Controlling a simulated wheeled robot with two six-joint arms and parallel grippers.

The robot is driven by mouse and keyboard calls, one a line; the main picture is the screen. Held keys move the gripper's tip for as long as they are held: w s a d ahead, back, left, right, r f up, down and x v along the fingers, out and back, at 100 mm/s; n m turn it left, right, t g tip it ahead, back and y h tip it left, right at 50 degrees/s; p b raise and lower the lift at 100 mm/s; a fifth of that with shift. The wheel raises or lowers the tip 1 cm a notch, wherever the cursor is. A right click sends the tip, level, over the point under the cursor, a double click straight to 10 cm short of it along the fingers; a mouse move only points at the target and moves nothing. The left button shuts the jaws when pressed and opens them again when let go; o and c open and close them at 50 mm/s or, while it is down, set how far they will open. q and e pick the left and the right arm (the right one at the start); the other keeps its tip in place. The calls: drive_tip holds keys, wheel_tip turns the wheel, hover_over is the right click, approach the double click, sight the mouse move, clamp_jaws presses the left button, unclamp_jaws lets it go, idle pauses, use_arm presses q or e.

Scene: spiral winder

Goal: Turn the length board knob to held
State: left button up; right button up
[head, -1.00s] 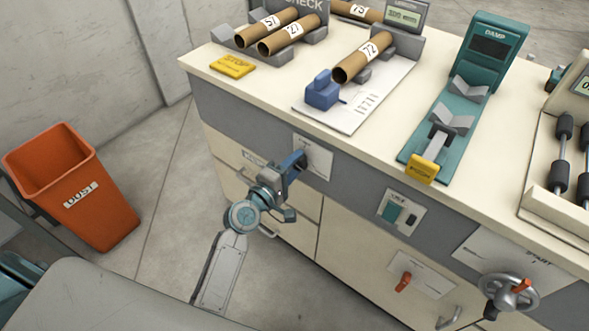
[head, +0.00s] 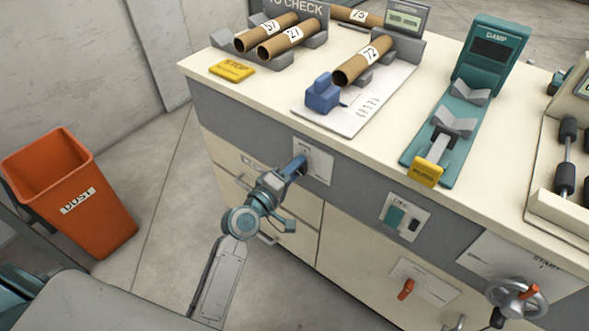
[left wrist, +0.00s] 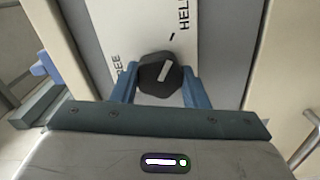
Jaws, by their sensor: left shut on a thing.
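The length board knob (left wrist: 159,73) is dark, with a white pointer bar, on a white plate (left wrist: 146,22) that also shows in the head view (head: 321,168) on the grey band of the cabinet front. In the left wrist view, HELD is printed at the upper right and a partly hidden word ending in REE at the left. The pointer slants up and right, toward a short black tick by HELD. My left gripper (left wrist: 160,70) is shut on the knob, a blue finger at each side. In the head view, the left gripper (head: 297,165) hides the knob. My right gripper is not in view.
Right of the plate are a switch panel (head: 404,217), a red lever (head: 406,289) and a handwheel (head: 517,298). An orange dust bin (head: 68,192) stands left.

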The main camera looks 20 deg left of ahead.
use_arm(q)
drive_tip(key=o, duration=1)
drive_tip(key=shift+c, duration=0.2)
drive_tip(key=v, duration=1)
drive_tip(key=shift+s+b, duration=0.4)
drive_tip(key=shift+b, duration=0.05)
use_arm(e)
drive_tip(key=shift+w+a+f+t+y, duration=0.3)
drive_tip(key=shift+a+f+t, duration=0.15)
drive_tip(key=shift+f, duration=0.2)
use_arm(q)
drive_tip(key=shift+a, duration=0.15)
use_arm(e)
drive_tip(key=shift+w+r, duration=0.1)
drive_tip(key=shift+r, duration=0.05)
